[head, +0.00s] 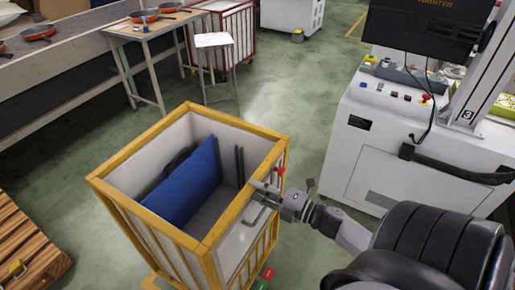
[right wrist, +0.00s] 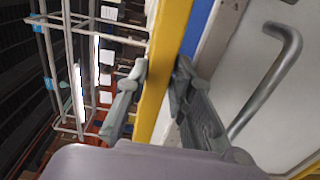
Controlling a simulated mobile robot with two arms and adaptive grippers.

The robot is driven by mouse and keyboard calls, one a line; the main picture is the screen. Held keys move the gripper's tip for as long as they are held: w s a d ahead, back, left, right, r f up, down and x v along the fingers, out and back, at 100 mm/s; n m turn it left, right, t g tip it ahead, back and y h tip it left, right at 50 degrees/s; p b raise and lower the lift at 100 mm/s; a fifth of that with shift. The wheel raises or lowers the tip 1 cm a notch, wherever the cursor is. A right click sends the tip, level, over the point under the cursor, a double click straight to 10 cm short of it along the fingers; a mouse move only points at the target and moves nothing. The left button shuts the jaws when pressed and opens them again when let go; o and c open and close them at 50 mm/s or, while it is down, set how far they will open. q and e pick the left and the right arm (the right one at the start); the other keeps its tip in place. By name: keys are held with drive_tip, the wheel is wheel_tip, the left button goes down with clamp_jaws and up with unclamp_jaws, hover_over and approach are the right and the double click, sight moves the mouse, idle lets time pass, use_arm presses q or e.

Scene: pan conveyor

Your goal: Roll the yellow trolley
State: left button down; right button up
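The yellow trolley (head: 137,145) stands on the floor in the middle of the head view. It is an open-topped box with a yellow frame and pale walls, and a blue panel (head: 188,190) leans inside it. My right gripper (head: 259,191) is at the trolley's right-hand top rail. In the right wrist view the two fingers of the right gripper (right wrist: 160,72) lie on either side of the yellow rail (right wrist: 166,35), close against it. A grey bent handle (right wrist: 272,80) on a pale wall is beside them. My left gripper is not in view.
A white machine cabinet (head: 345,165) stands at the right. A worktable (head: 150,40) with orange pans and a small stool (head: 213,40) are behind the trolley. A wooden pallet (head: 30,240) lies at the left. Green floor (head: 262,100) is clear behind the trolley.

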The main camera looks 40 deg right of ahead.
drive_tip(key=shift+o, duration=0.5)
drive_tip(key=v, duration=1.2)
